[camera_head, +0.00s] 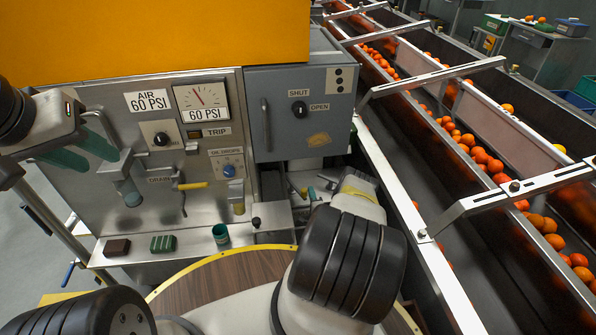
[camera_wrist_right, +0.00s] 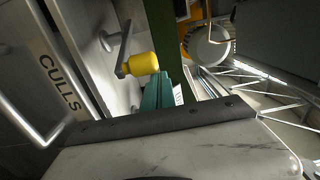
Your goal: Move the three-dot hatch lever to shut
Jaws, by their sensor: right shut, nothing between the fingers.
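A lever with a yellow knob (camera_wrist_right: 143,63) shows in the right wrist view, its metal arm running up to a pivot on a steel panel. My right gripper (camera_wrist_right: 158,92) is shut, its green fingers just below and right of the knob; I cannot tell whether they touch it. In the head view my right forearm and wrist hide most of that area. I cannot read the dot count surely. My left gripper (camera_head: 82,150) is open at the left panel.
The steel panel (camera_head: 95,125) carries gauges, a drain lever (camera_head: 192,185) with a yellow grip, and a glass cup. A brown block (camera_head: 117,247), green block (camera_head: 162,243) and green cup (camera_head: 221,234) stand on the ledge. A conveyor with oranges (camera_head: 480,155) runs at the right.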

